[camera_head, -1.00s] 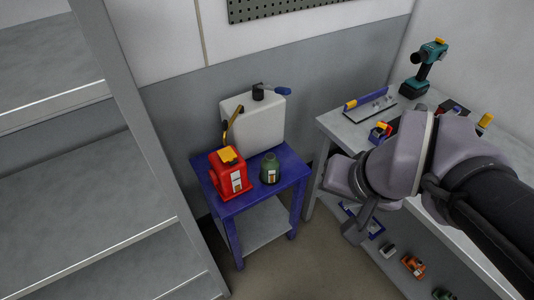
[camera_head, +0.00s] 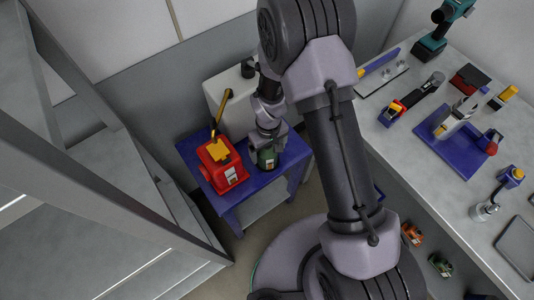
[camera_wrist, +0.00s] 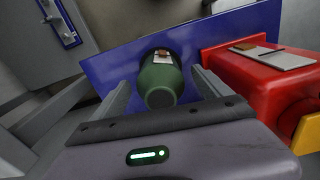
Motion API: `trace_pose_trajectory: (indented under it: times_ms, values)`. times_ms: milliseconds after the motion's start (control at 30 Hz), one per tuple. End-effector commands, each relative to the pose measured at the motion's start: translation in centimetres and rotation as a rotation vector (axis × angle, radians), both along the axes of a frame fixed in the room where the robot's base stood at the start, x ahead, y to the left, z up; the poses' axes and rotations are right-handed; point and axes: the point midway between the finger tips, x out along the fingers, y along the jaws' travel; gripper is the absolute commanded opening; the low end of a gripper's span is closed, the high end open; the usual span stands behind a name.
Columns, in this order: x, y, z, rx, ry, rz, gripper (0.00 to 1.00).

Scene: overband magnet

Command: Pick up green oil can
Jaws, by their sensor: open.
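The green oil can (camera_head: 267,159) stands on the blue-topped side table (camera_head: 228,196), just right of the red can (camera_head: 222,170). My gripper (camera_head: 266,138) is at the green can from above and hides part of it in the head view. In the wrist view the green can (camera_wrist: 160,82) lies between the two fingers of my gripper (camera_wrist: 162,88), with a visible gap on each side. The gripper is open. A pale label shows on the can's far end there.
The red can (camera_wrist: 262,82) is close beside the right finger in the wrist view. A white jerrycan (camera_head: 217,90) stands behind the table. A grey shelf rack is at left, and a workbench (camera_head: 400,150) with tools is at right.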

Motion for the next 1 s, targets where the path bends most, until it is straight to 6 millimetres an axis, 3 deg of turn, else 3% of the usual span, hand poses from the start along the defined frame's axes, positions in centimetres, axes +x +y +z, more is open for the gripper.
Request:
trace_pose_trajectory:
  times_ms: [200, 400, 800, 833, 867, 1000]
  values:
    - [0.2, 0.1, -4.5, -0.001, 0.003, -0.001, 0.88]
    - [0.3, 0.1, -4.4, -0.001, 0.0, -0.001, 0.88]
    - [0.3, 0.1, -4.4, -0.001, 0.0, -0.002, 0.11]
    - [0.3, 0.1, -4.4, -0.001, 0.0, -0.002, 0.11]
    - [0.3, 0.1, -4.4, -0.001, 0.0, -0.002, 0.03]
    - [0.3, 0.1, -4.3, -0.001, 0.0, -0.002, 0.03]
